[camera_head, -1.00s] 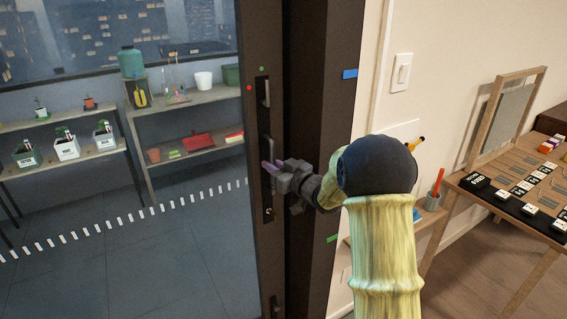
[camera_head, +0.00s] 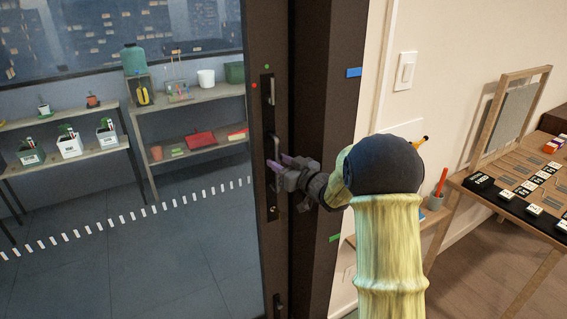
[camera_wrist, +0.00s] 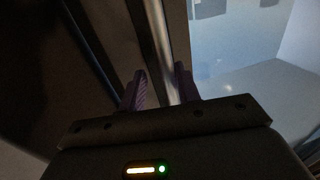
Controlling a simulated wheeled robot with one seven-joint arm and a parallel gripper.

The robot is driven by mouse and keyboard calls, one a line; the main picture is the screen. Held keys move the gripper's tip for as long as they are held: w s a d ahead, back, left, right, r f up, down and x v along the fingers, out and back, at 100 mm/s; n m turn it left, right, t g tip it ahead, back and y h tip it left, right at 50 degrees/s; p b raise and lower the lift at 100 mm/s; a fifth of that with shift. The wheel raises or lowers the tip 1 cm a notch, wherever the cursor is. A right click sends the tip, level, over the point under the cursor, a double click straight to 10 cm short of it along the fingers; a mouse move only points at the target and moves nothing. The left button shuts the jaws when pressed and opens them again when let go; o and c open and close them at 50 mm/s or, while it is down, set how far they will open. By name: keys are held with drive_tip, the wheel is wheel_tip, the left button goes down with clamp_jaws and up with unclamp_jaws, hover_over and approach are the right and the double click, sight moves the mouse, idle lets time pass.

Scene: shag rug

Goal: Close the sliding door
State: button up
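The sliding door (camera_head: 258,225) has a dark frame and a large glass pane on the left in the head view. Its right stile stands close beside the dark jamb (camera_head: 325,85), with a dark strip between them. A long upright handle (camera_head: 274,148) is on the stile; in the wrist view its metal bar (camera_wrist: 158,35) runs between my fingers. My gripper (camera_head: 283,163) is at the handle's lower part. In the wrist view my gripper (camera_wrist: 162,82) has its fingers apart, with a gap left of the bar; the right finger is close to it. Whether it touches is unclear.
A cream wall with a light switch (camera_head: 405,71) lies right of the jamb. A wooden table (camera_head: 455,180) with game pieces stands at the right. Shelves (camera_head: 190,95) with pots show through the glass. Red and green dots mark the stile; blue and green tags mark the jamb.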

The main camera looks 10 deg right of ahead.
drive_tip(key=shift+s, duration=0.1)
drive_tip(key=b+v, duration=0.1)
drive_tip(key=v, duration=1.6)
drive_tip(key=shift+d, duration=0.1)
drive_tip(key=c, duration=0.7)
drive_tip(key=shift+w+f+m+h, duration=0.35)
drive_tip(key=shift+f+m+h, duration=0.15)
drive_tip(key=shift+h, duration=0.6)
clamp_jaws()
drive_tip(key=s+a+f+m+g+h, duration=0.2)
drive_tip(key=s+f+g, duration=0.4)
drive_tip(key=s, duration=0.5)
drive_tip(key=s+a+f+m+g+h, duration=0.3)
drive_tip(key=s+f+g+h, duration=0.2)
drive_tip(key=s, duration=0.6)
wheel_tip(320, 180, down, 2)
drive_tip(key=shift+s+f+g, duration=0.2)
drive_tip(key=shift+s+g, duration=0.05)
drive_tip(key=shift+g, duration=0.55)
